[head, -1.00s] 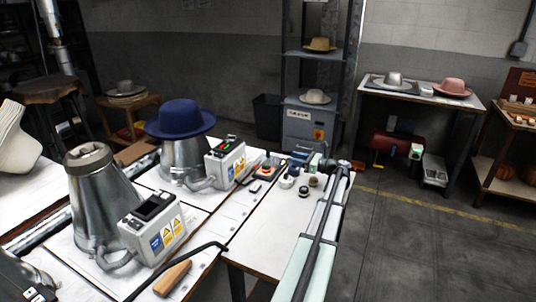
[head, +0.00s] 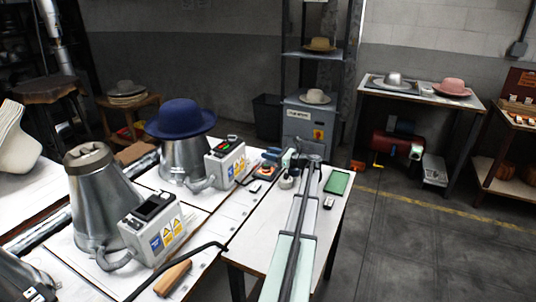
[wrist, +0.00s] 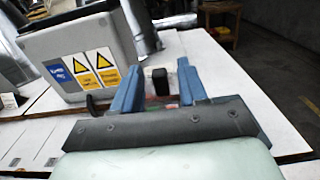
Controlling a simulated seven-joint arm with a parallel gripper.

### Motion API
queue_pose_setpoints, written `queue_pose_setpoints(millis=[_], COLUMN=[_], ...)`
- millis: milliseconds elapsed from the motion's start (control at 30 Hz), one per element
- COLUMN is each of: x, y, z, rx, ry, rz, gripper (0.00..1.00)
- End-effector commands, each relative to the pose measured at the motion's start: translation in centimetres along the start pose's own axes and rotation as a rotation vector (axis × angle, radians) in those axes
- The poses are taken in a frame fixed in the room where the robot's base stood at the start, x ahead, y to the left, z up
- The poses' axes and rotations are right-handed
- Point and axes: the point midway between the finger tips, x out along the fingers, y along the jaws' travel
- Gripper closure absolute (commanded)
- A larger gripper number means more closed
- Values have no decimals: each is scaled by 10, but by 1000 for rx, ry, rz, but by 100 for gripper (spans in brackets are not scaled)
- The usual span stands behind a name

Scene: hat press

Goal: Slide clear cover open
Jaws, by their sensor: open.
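The far press's grey control box (head: 225,162) has a dark top panel with red and green marks. I cannot make out a clear cover on it. In the wrist view a grey control box (wrist: 85,62) with blue and yellow labels stands upper left, apart from my fingers. My gripper (wrist: 157,68) has two blue fingers spread apart. A small black upright object (wrist: 160,82) shows between them, with nothing visibly gripped. In the head view my gripper (head: 284,157) is over the table's far end, right of the far control box.
A blue hat (head: 180,118) sits on the far metal form. The near control box (head: 152,228) and a wooden handle (head: 173,278) are on the left. A green pad (head: 337,183) lies on the table (head: 262,222) right of my arm. Small items sit near my gripper.

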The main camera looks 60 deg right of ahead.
Motion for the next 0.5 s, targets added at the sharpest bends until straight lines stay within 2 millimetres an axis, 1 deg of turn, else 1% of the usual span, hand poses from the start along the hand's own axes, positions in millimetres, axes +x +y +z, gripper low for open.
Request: queue_pose_setpoints(millis=[33,200,467,500], x=[4,10,11,11], y=[0,0,0,0], z=[0,0,0,0], rx=[0,0,0,0], ry=[0,0,0,0], rz=[1,0,-1,0], gripper=[57,57,57,59])
